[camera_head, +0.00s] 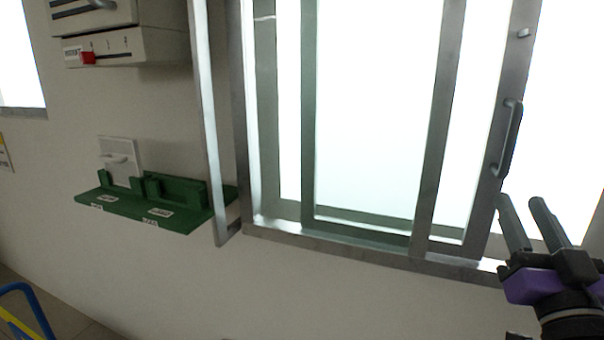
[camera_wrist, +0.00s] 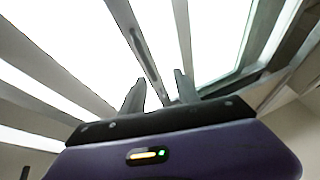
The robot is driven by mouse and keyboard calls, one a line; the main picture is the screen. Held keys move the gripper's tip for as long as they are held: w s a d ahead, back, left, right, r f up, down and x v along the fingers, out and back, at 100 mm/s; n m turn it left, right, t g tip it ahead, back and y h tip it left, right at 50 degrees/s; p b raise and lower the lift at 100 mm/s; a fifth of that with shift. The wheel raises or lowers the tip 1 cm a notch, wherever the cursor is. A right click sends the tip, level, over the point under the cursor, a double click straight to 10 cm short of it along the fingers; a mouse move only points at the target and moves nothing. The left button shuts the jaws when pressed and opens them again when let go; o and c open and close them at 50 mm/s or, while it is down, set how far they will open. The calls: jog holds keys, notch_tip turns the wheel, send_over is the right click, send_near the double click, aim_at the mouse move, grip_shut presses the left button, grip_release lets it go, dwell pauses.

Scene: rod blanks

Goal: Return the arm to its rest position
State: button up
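My gripper (camera_head: 527,222) is at the lower right of the head view, in front of the window's lower right part. Its two dark fingers point up and stand apart, with nothing visible between them. In the wrist view the fingers (camera_wrist: 160,92) also stand apart, with the bright window and a frame bar behind them. I cannot tell whether the fingers touch the window frame.
A sliding window (camera_head: 427,150) with a grey handle (camera_head: 508,138) fills the middle and right. A green wall shelf (camera_head: 190,220) with labels is at left. Above it is a box with a red slider (camera_head: 88,58). A blue and yellow rail (camera_head: 28,308) shows lower left.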

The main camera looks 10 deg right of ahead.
jog(key=s+a+f+y, duration=0.1)
jog(key=s+a+f, duration=0.2)
jog(key=f, duration=0.3)
jog(key=s+a+f, duration=0.2)
jog(key=a+f, duration=0.1)
jog(key=f, duration=0.2)
jog(key=s+a+f+n+g+y, duration=0.1)
jog(key=s+a+f+g+y, duration=0.1)
jog(key=s+a+f, duration=0.2)
jog(key=s+a+f+n+g+y, duration=0.2)
jog(key=s+a+f, duration=0.2)
jog(key=s+f, duration=0.6)
jog(key=s+a+f+n+g+y, duration=0.1)
jog(key=s+a+f+g+y, duration=0.1)
jog(key=s+a+f, duration=0.2)
jog(key=s+f, duration=0.3)
jog(key=s, duration=0.5)
jog(key=shift+a+n+g+y, duration=0.25)
jog(key=shift+n+g+y, duration=0.15)
